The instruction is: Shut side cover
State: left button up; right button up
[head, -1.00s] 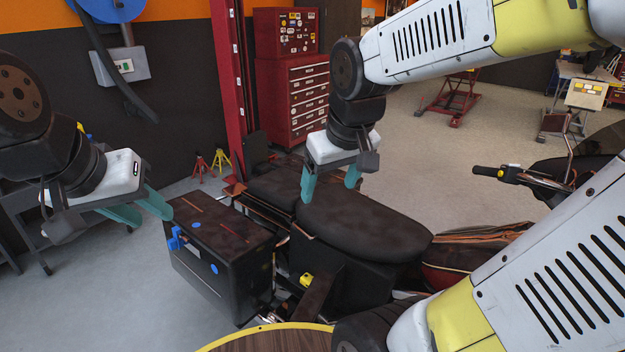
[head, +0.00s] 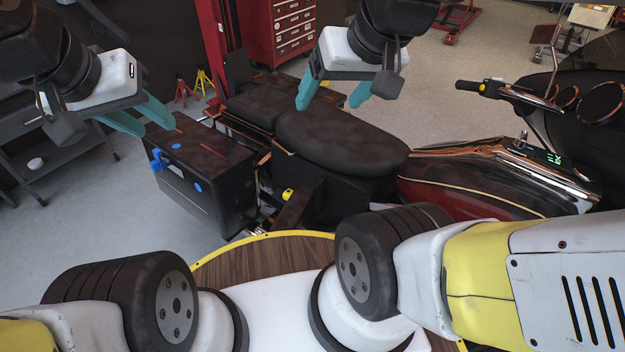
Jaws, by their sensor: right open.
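A black side case (head: 228,196) sits at the motorcycle's rear left, with blue spots, a blue latch piece (head: 157,160) and a dark top cover (head: 205,150). The cover lies about level on the case; I cannot tell whether it is fully shut. My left gripper (head: 142,118) has its teal fingers apart and empty, just above and beside the case's far left corner. I cannot tell if a fingertip touches it. My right gripper (head: 334,94) is open and empty above the far side of the black seat (head: 340,140).
The motorcycle's tank (head: 470,190) and handlebar (head: 505,92) extend to the right. A red tool cabinet (head: 283,30), a red lift post (head: 218,45) and yellow and red stands (head: 203,82) stand behind. Grey floor (head: 95,200) is free left of the case.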

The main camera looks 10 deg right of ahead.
aim_at(297, 214)
jog(key=l+z, duration=0.15)
jog(key=l, duration=0.25)
jog(key=k+j+z, duration=0.15)
jog(key=j+z, duration=0.15)
jog(key=k+j+z, duration=0.15)
jog(key=j+z, duration=0.15)
jog(key=j, duration=0.15)
jog(key=k+j+z, duration=0.3)
jog(key=i, duration=0.1)
